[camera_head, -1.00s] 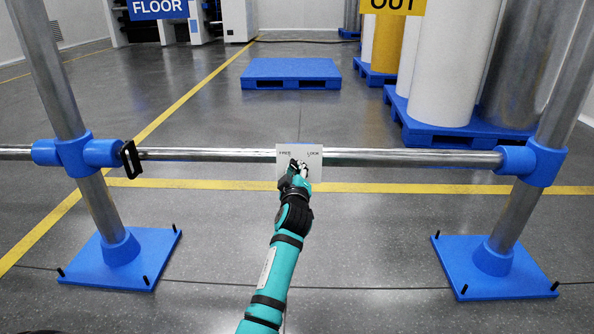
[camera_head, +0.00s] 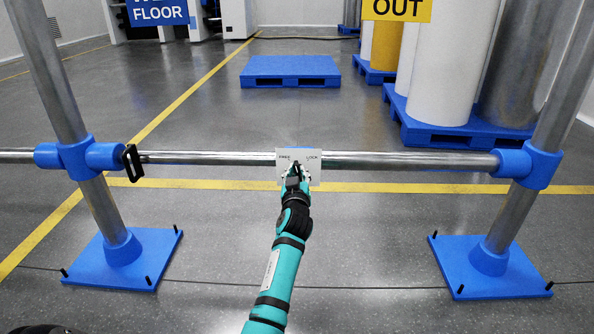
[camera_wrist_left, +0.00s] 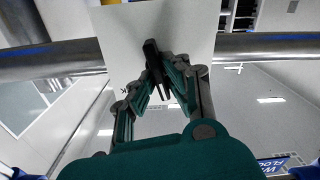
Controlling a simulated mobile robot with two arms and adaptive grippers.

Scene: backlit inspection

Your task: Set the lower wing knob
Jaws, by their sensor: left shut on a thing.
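A pale plate (camera_head: 315,173) is fixed at the middle of the horizontal rail, with small lettering that reads FREE on the left and LOCK on the right. It also shows in the left wrist view (camera_wrist_left: 115,50). The black wing knob (camera_wrist_left: 152,54) stands out from the plate. My left gripper (camera_head: 297,170) is in front of the plate. In the left wrist view its fingers (camera_wrist_left: 160,78) are shut on the knob's wing from both sides. The fingers largely hide the knob in the head view. My right gripper is not in view.
The metal rail (camera_head: 400,160) runs between two upright posts with blue joints (camera_head: 530,163) and blue base plates (camera_head: 122,262). A black handle (camera_head: 132,166) sits on the rail at the left. A blue pallet (camera_head: 290,71) lies beyond on open floor.

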